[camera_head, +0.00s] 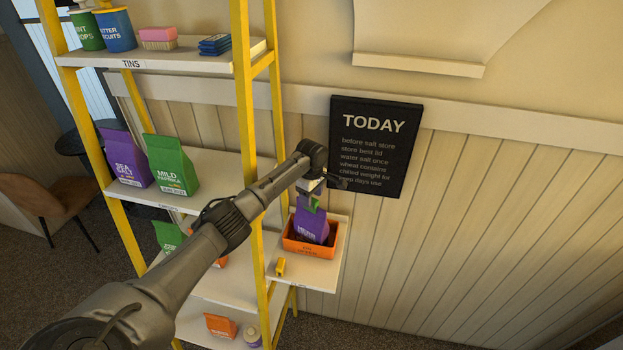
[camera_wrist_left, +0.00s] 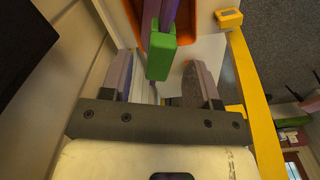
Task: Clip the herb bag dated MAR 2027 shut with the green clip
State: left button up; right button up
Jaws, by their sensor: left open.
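The purple herb bag (camera_head: 310,226) stands upright in an orange tray (camera_head: 322,250) on a small side shelf; its date is too small to read. The green clip (camera_head: 314,203) is at the bag's top. In the left wrist view the clip (camera_wrist_left: 161,57) straddles the top edge of the purple bag (camera_wrist_left: 169,12). My left gripper (camera_head: 314,188) is above the bag. In the wrist view its two fingers (camera_wrist_left: 158,75) are open, one on each side of the clip, with gaps between. My right gripper is not in view.
A yellow clip (camera_head: 280,266) lies on the side shelf (camera_head: 308,275) in front of the tray. A yellow-framed rack (camera_head: 244,110) stands to the left, with a purple bag (camera_head: 127,160) and a green bag (camera_head: 171,165). A black TODAY board (camera_head: 375,145) hangs behind.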

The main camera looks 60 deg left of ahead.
pick_arm(q)
notch_tip(320, 180, up, 11)
jog(key=b, duration=0.2)
jog(key=shift+r+b, duration=0.15)
jog(key=shift+b, duration=0.15)
dwell(0.5)
